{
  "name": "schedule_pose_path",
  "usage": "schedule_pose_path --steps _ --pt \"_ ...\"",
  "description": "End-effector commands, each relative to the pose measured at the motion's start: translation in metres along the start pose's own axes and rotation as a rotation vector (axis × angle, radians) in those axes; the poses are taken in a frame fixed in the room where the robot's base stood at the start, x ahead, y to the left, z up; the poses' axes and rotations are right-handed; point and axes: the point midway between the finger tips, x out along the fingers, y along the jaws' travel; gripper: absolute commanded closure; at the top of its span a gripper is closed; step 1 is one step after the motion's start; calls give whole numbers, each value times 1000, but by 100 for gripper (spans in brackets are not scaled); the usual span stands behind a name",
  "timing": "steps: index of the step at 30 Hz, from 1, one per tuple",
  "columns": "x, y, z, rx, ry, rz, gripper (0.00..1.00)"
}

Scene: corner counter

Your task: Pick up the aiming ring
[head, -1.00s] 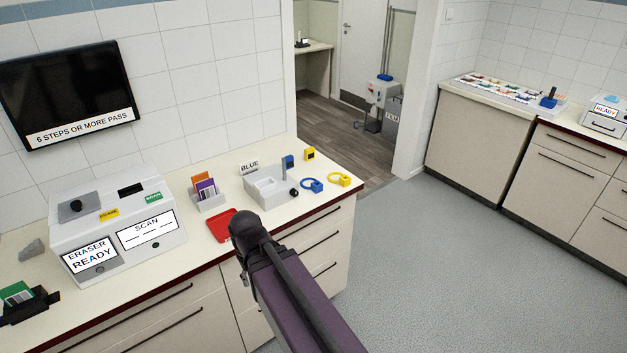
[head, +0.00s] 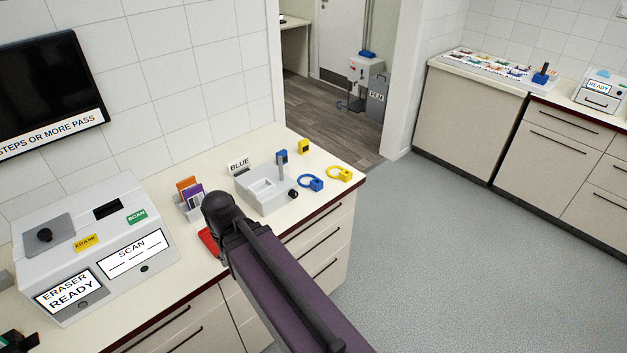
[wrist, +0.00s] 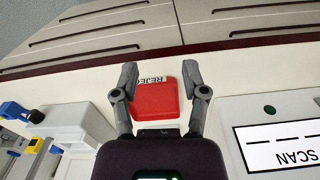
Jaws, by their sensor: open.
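Two rings with small blocks lie on the counter in the head view, a blue ring (head: 311,183) and a yellow ring (head: 340,174). They sit side by side to the right of a grey holder (head: 266,205). A sign reading BLUE stands behind the holder. In the wrist view, blue parts (wrist: 14,110) show at the left edge, partly cut off. My gripper (wrist: 160,78) is open and empty, its fingers spread above a red REJECT tray (wrist: 155,101). It is left of the holder and apart from both rings. My arm hides the gripper in the head view.
A white eraser and scan machine (head: 95,245) stands on the left. A small rack of coloured cards (head: 190,198) and a yellow block (head: 304,146) are on the counter. The counter's front edge runs past the rings. Open floor (head: 420,260) lies to the right.

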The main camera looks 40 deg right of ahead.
Motion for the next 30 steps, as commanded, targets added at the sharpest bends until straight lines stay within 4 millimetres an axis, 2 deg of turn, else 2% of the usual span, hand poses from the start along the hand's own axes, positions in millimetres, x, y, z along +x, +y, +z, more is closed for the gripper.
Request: schedule_pose_path --steps 12,14,16,17,25,30 --pt "0 0 0 0 0 0 43" --pt "0 0 0 0 0 0 28" --pt "0 1 0 0 1 -2 7" --pt "1 1 -1 -1 2 -4 6" --pt "12 15 -13 -26 36 -64 6" --pt "24 37 -28 -51 98 -140 6"
